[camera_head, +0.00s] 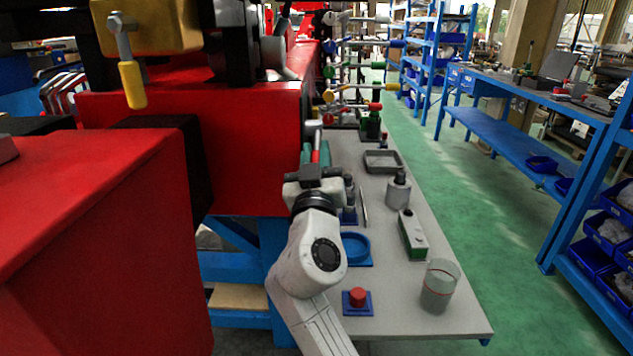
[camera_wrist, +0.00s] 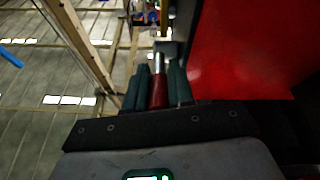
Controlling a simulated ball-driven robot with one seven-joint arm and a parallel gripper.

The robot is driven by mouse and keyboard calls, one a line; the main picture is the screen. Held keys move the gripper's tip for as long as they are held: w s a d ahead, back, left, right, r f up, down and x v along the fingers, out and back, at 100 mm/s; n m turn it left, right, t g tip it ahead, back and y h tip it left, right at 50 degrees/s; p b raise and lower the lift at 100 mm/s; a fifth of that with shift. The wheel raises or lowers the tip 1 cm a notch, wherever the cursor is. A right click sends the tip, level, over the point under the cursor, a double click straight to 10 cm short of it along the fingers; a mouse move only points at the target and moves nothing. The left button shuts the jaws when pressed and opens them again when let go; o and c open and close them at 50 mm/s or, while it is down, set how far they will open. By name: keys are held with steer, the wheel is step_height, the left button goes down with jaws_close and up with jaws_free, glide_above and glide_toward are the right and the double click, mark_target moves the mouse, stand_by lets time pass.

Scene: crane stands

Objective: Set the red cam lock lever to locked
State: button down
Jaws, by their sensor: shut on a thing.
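The red cam lock lever (camera_head: 316,157) shows in the head view at the right side of the red machine body, its red grip pointing down from a grey metal shaft. My gripper (camera_head: 316,155) is at the grip, its fingers on either side of it. In the wrist view the red grip (camera_wrist: 158,92) sits between the two dark green fingers of my gripper (camera_wrist: 157,88), with the silver shaft running on beyond the fingertips. The gripper is shut on the grip. The lever's pivot is hard to make out, and no lock marking is legible.
The red machine body (camera_head: 255,140) stands close on the left. A grey table (camera_head: 450,305) to the right holds a grey tray (camera_head: 383,153), a glass beaker (camera_head: 439,287), a green-and-white box (camera_head: 412,236) and a red button on a blue base (camera_head: 357,298). A yellow-handled lever (camera_head: 132,85) hangs upper left.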

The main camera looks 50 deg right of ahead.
steer(key=f+b, duration=0.1)
steer(key=b, duration=0.3)
steer(key=shift+w+d+f+t+h, duration=0.1)
steer(key=shift+f+t+h, duration=0.2)
steer(key=shift+h, duration=0.1)
steer(key=shift+b, duration=0.7)
steer(key=shift+w+d+r+t+h+b, duration=0.15)
steer(key=shift+t+h+b, duration=0.2)
steer(key=shift+b, duration=1.05)
steer(key=c, duration=1)
jaws_free()
steer(key=shift+o, duration=0.2)
steer(key=shift+r, duration=0.1)
steer(key=shift+r, duration=0.15)
